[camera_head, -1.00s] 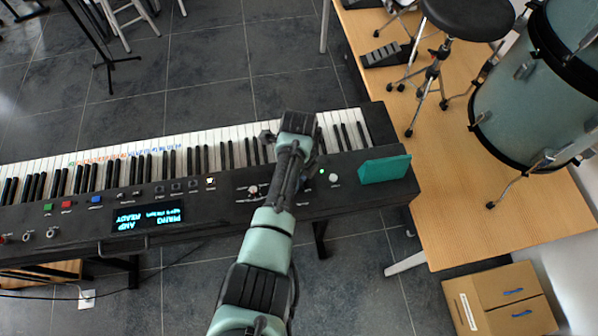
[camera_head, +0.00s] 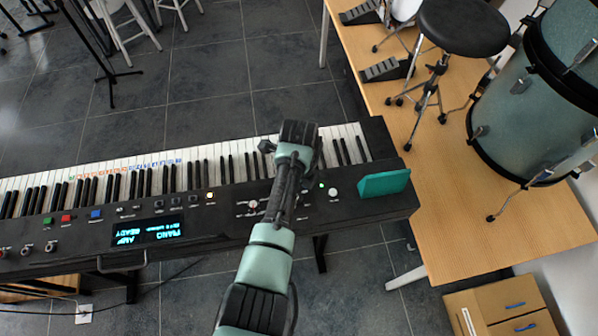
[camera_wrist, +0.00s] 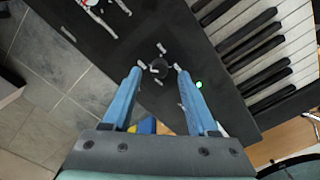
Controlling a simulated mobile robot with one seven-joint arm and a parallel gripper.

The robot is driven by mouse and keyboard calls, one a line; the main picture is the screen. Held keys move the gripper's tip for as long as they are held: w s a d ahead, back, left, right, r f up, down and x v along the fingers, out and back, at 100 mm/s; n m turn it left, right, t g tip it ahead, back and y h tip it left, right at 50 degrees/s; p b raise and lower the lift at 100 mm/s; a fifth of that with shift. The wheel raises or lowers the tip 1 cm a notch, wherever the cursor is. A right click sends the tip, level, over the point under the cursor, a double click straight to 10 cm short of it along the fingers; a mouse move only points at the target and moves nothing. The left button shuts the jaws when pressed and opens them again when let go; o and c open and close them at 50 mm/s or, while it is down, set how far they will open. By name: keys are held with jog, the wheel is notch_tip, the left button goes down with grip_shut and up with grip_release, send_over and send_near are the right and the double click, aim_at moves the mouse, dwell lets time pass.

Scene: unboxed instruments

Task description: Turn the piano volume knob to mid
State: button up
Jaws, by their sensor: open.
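The black piano (camera_head: 225,222) stretches across the head view, with its keys on the far side and its control panel on the near side. A dark round knob (camera_wrist: 159,68) with pale marks around it sits on the panel in the wrist view, by a lit green light. I take it for the volume knob; my arm seems to hide it in the head view. My gripper (camera_wrist: 158,71) is open, its blue fingers on either side of the knob. I cannot tell whether they touch it.
On the panel are a white knob (camera_head: 333,192), a red-and-white control (camera_head: 253,205), a lit display (camera_head: 147,231) and a teal block (camera_head: 384,184) at the right end. A wooden platform (camera_head: 440,215) carries a drum (camera_head: 520,120) and a stool (camera_head: 463,24).

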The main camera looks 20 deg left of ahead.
notch_tip(320, 180, up, 11)
jog(key=shift+b, duration=0.35)
jog(key=shift+w, duration=0.1)
dwell(0.3)
